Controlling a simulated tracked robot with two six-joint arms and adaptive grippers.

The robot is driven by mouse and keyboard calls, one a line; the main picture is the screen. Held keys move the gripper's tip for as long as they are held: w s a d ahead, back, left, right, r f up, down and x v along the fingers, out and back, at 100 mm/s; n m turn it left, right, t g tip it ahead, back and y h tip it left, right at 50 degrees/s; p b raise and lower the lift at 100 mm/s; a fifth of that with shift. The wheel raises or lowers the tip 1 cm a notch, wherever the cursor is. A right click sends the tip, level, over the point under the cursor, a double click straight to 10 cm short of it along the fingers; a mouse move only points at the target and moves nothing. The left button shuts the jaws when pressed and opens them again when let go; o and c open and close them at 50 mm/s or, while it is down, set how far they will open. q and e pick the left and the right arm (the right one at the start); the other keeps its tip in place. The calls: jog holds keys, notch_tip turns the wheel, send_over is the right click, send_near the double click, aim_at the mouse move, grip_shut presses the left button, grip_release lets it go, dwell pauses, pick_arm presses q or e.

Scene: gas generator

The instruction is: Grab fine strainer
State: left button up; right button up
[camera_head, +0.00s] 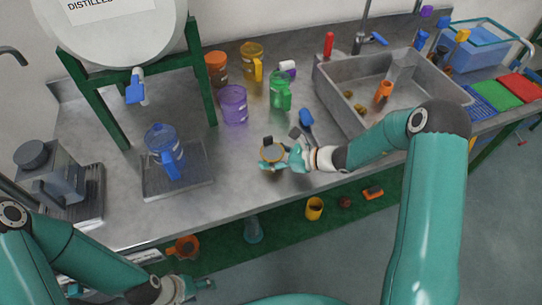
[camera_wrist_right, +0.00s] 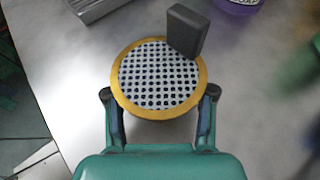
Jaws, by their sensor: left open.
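The fine strainer (camera_head: 272,153) is a round mesh disc with a yellow rim and a dark block-like handle. It also shows in the right wrist view (camera_wrist_right: 158,75), face towards the camera, with a finger against its rim on each side. My right gripper (camera_head: 271,162) is shut on the strainer near the front of the steel counter. Whether the strainer is clear of the counter is hard to tell. My left gripper (camera_head: 204,285) is open and empty, low at the bottom of the head view, in front of the counter.
A blue jug (camera_head: 163,150) stands on a grey tray to the left. Purple (camera_head: 233,105), green (camera_head: 280,92), yellow (camera_head: 252,62) and orange (camera_head: 216,68) jugs stand behind. A sink (camera_head: 350,110) is at the right. Several items lie below the counter.

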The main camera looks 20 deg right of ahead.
jog(key=c, duration=0.6)
jog(key=shift+r, duration=0.1)
